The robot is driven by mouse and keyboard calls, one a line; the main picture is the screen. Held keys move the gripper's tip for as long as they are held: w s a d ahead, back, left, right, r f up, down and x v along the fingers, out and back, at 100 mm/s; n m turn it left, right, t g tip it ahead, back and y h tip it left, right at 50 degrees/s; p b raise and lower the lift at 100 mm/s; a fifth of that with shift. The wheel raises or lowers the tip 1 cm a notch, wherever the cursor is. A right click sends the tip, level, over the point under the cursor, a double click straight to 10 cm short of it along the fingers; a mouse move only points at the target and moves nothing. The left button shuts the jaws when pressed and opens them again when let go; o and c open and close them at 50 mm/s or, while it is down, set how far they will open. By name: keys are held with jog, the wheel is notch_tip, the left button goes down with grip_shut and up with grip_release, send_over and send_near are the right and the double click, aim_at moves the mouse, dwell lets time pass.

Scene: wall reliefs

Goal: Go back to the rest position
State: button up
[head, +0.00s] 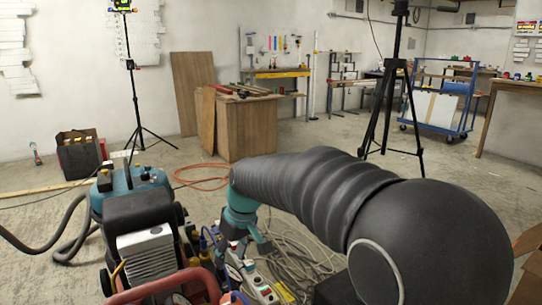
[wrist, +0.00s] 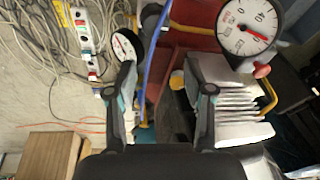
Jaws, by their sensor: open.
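My gripper (wrist: 168,82) is open in the wrist view, its two dark fingers spread apart with nothing held between them. Beyond the fingers are parts of the compressor, with a blue hose, a grey finned block and round gauges; I cannot tell how far off they are. In the head view my arm, in a black ribbed sleeve, reaches in from the right, and its teal end points down just right of the compressor (head: 150,245).
Tangled cables and a power strip (head: 262,290) lie on the floor under my arm. A tripod (head: 388,110) stands behind it. A wooden cabinet (head: 248,125), a light stand (head: 133,85) and a blue cart (head: 440,100) are farther back. Open floor lies between.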

jog(key=s+d+r+m+t+h+p, duration=0.1)
jog(key=s+d+r+m+p, duration=0.3)
jog(key=s+d, duration=0.8)
jog(key=s+d+r+m+t+h+p, duration=0.1)
jog(key=s+d+r+m+t+p, duration=0.2)
jog(key=s+d+r, duration=0.4)
jog(key=shift+s+d+m+t+h+p, duration=0.4)
jog(key=shift+s+d+m, duration=0.6)
jog(key=shift+s+d, duration=1.95)
jog(key=shift+w+d, duration=0.45)
